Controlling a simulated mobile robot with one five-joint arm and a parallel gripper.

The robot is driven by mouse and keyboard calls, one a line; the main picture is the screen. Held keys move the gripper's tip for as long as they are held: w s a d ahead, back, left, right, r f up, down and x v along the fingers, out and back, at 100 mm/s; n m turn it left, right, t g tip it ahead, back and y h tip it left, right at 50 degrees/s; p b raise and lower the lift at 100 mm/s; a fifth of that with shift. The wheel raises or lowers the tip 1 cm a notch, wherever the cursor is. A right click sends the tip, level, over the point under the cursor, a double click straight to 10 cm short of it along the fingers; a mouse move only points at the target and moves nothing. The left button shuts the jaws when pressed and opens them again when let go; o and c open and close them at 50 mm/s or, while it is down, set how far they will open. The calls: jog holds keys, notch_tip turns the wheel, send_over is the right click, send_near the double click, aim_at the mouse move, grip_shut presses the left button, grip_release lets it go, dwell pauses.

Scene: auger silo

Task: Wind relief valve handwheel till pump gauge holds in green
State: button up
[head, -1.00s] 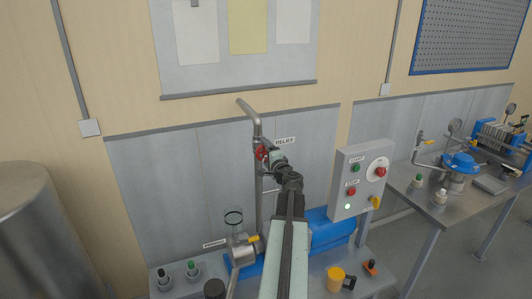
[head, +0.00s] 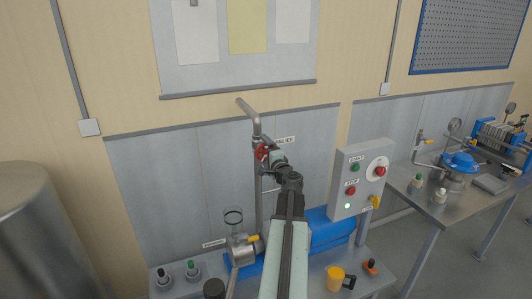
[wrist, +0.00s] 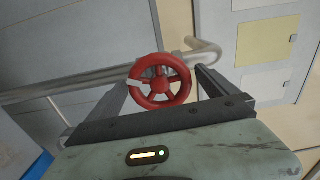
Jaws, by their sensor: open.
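The red relief valve handwheel (head: 262,152) sits on the upright grey pipe below a RELIEF label. In the wrist view the handwheel (wrist: 160,81) is a red spoked ring facing me. My gripper (wrist: 163,80) is open, one finger to each side of the wheel's lower half; I cannot tell whether they touch it. In the head view my gripper (head: 275,157) is at the wheel and partly hides it. A clear round glass (head: 233,217) with a dark rim stands above the pump body (head: 242,250). I cannot make out a pump gauge reading.
A grey control box (head: 360,180) with START and STOP buttons stands right of my arm. A large grey tank (head: 45,235) is at left; a second bench (head: 470,215) is at right.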

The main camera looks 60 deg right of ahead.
jog(key=v, duration=0.7)
jog(key=shift+s+a, duration=0.25)
